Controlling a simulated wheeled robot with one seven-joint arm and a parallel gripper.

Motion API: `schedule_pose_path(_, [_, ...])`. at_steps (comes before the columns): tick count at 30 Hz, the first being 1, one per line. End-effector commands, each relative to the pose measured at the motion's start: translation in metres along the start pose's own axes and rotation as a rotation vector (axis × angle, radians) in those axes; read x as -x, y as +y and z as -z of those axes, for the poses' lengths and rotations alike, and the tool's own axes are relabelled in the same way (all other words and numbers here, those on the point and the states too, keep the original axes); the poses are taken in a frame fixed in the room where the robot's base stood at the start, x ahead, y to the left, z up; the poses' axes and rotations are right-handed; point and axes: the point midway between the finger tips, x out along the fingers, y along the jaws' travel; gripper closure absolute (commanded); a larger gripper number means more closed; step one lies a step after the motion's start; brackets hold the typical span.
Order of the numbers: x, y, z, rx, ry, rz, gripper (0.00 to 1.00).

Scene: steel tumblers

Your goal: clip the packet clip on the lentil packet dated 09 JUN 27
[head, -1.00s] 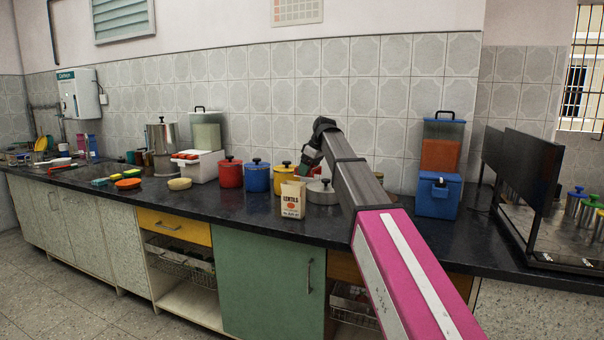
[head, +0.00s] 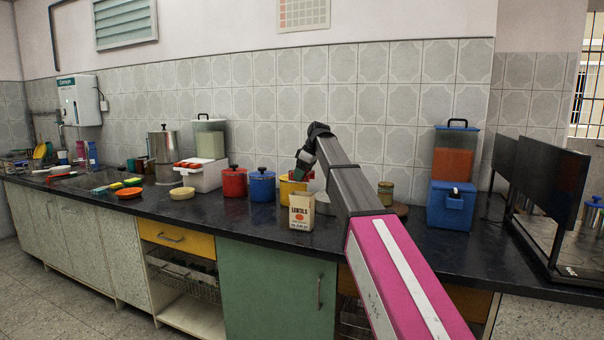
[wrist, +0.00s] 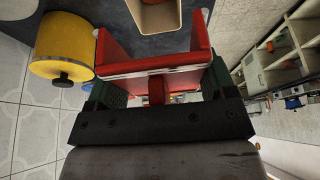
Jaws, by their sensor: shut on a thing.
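The lentil packet (head: 301,212) stands upright near the counter's front edge, its printed front facing me. Its date is too small to read for certain. In the wrist view its open top (wrist: 155,16) shows at the upper edge. My gripper (head: 302,168) is above and just behind the packet in the head view. In the wrist view, my gripper (wrist: 155,88) is shut on a red packet clip (wrist: 150,62), whose two wide red arms stand apart toward the packet. The clip and packet look apart. In the head view the clip is mostly hidden.
Red (head: 234,182), blue (head: 262,186) and yellow (head: 288,188) canisters stand left of and behind the packet; the yellow one is close to my gripper in the wrist view (wrist: 62,45). A blue box (head: 451,205) stands right of my arm. The counter's front strip is clear.

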Motion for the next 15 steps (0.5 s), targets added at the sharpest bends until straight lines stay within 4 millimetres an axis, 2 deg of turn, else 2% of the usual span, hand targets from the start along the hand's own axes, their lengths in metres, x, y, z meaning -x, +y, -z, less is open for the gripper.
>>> schedule_pose_path(15, [-0.033, -0.001, -0.014, 0.0, 0.0, 0.001, 0.45])
